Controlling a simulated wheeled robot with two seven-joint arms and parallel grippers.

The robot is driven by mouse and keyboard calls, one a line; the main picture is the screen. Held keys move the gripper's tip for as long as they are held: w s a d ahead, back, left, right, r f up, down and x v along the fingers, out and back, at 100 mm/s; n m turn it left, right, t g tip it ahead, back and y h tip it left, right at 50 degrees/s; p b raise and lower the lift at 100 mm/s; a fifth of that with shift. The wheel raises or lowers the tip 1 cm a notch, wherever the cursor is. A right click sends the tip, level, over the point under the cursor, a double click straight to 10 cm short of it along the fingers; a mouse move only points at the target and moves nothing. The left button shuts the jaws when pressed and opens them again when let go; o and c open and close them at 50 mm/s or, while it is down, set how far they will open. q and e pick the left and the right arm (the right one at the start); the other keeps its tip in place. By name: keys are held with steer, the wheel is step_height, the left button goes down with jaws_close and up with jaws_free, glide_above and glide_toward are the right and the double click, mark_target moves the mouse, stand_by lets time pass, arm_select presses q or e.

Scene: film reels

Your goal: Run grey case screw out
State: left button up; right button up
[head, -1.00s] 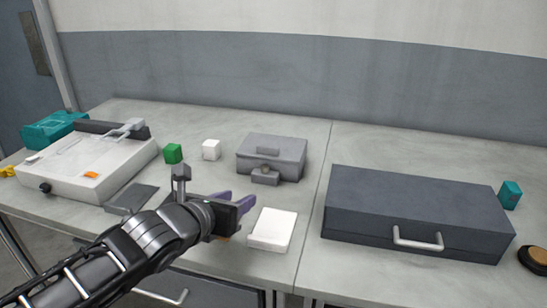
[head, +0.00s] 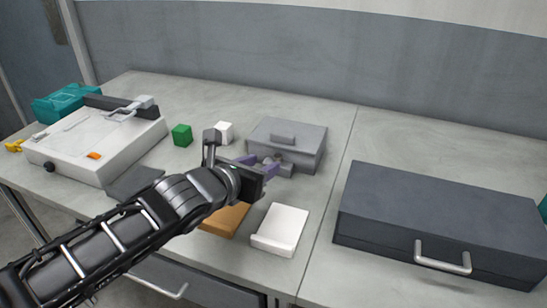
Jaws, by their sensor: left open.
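The grey case (head: 307,137) sits shut on the bench, with a raised block on its lid. A small grey fitting (head: 286,164) sticks out of its front; I cannot tell clearly whether it is the screw. My left gripper (head: 264,165) is open, its purple fingers pointing at this fitting, close in front of the case. The fingers partly cover the fitting, and I cannot tell whether they touch it. My right gripper is not in view.
A white block (head: 280,229) and an orange-brown block (head: 226,219) lie in front of the case. A green cube (head: 182,135) and white cube (head: 223,132) stand left of it. A large dark case (head: 440,215) fills the right; a white device (head: 95,145) stands left.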

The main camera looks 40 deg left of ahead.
mark_target(276, 159)
arm_select(q)
steer(key=shift+w+a+f, duration=0.1)
steer(key=shift+w+f, duration=0.1)
steer(key=shift+w, duration=0.2)
steer(key=b+x, duration=0.1)
steer(key=x, duration=0.1)
steer(key=b+x, duration=0.1)
steer(key=x, duration=0.1)
steer(key=shift+w+f, duration=0.2)
steer(key=shift+f, duration=0.2)
steer(key=shift+w+a, duration=0.15)
steer(key=shift+w, duration=0.4)
steer(key=shift+c, duration=0.4)
jaws_close()
